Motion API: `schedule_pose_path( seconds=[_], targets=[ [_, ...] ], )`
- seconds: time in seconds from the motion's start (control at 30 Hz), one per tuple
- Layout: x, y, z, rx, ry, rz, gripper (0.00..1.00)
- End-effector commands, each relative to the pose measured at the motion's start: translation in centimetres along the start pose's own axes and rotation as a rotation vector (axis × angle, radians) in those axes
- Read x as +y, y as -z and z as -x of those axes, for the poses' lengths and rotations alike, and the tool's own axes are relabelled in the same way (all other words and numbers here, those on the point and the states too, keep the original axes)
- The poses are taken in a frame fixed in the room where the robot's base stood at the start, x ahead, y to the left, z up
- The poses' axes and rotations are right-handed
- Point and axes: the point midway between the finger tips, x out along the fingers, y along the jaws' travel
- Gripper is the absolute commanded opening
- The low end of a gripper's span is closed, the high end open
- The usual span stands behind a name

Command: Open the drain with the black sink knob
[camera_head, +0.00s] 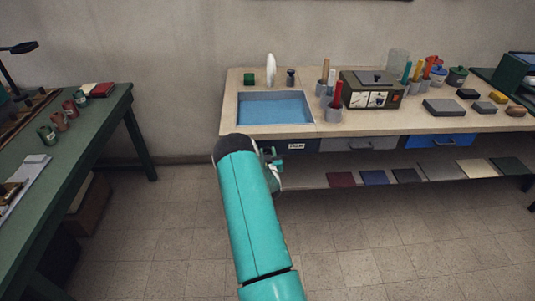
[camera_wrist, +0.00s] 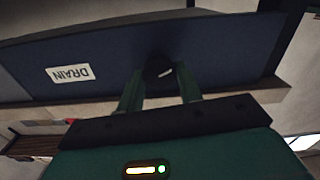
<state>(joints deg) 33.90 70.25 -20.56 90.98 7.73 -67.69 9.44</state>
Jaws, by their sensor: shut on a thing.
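The black sink knob (camera_wrist: 157,73) is round with a short white mark, on the dark blue front panel (camera_wrist: 112,62) in the wrist view. A white DRAIN label (camera_wrist: 70,74), seen upside down, is beside it. My gripper (camera_wrist: 160,84) is shut on the knob, with one green finger at each side. In the head view my gripper (camera_head: 271,160) is at the panel under the sink, near the label (camera_head: 296,147); the knob is hidden there. The sink (camera_head: 239,98) holds blue water. Its drain cannot be seen.
The counter (camera_head: 398,123) holds a metal box (camera_head: 370,88), pots with coloured handles and several small blocks. Below are drawers (camera_head: 436,140) and a low shelf (camera_head: 437,172) with flat squares. A green table (camera_head: 88,127) stands at left. The floor between is clear.

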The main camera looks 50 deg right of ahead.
Motion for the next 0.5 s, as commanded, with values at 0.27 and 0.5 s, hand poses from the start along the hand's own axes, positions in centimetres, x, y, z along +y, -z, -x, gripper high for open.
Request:
schedule_pose_path(
  seconds=[0.27,0.5],
  targets=[
    [0.21,-0.01,0.05,0.000,-0.002,-0.193,0.13],
    [0.27,-0.10,0.08,0.000,-0.002,-0.417,0.13]
  ],
)
